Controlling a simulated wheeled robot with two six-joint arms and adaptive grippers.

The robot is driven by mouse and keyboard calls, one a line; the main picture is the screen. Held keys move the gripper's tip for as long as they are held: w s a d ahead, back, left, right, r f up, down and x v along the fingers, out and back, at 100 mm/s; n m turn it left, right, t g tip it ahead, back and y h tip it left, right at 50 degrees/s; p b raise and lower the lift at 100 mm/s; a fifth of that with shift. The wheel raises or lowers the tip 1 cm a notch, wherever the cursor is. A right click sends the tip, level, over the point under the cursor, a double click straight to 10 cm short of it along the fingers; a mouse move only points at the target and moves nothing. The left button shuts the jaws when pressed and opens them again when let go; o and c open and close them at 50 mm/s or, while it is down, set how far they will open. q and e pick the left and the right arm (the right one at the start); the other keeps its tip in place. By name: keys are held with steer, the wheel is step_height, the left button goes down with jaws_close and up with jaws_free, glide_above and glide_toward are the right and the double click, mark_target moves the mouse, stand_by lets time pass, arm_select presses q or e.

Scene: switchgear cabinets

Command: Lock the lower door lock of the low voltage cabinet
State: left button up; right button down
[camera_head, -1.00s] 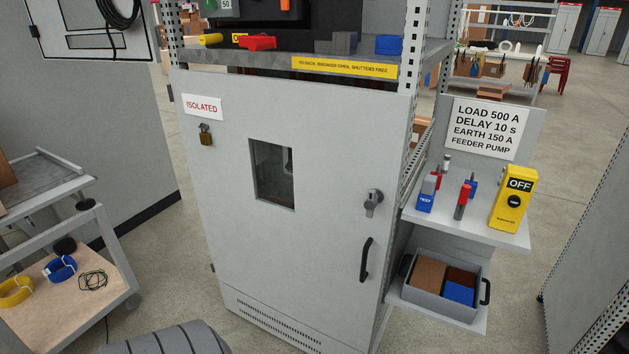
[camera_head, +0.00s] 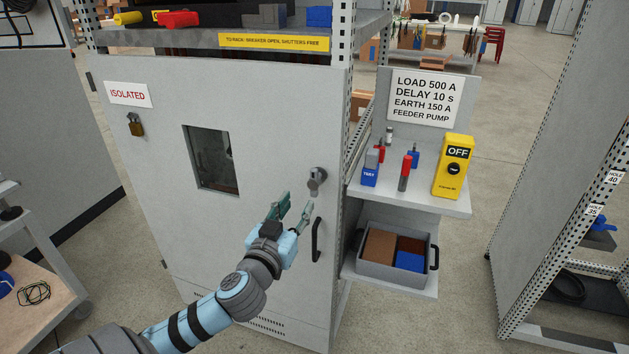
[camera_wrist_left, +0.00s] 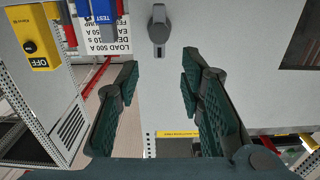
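The grey cabinet door (camera_head: 235,240) is closed, with an "ISOLATED" label at its upper left. Its lock (camera_head: 316,180), a round grey base with a short downward-pointing lever, sits near the right edge. In the left wrist view, which is upside down, the lock (camera_wrist_left: 158,28) shows at the top centre. My left gripper (camera_head: 297,203) is open and empty, just below and left of the lock in the head view. Its spread fingers (camera_wrist_left: 160,72) do not touch the lock. My right gripper is not in view.
A black door handle (camera_head: 316,240) is below the lock, close to my left gripper. A brass padlock (camera_head: 136,126) hangs at the upper left. A side shelf (camera_head: 425,200) holds a yellow OFF box (camera_head: 454,167) and small tools. A grey bin (camera_head: 398,270) is below.

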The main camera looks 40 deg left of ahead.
mark_target(313, 181)
arm_select(q)
steer(key=x, duration=1.2)
steer(key=shift+w+f, duration=0.1)
steer(key=shift+c, duration=0.6)
jaws_close()
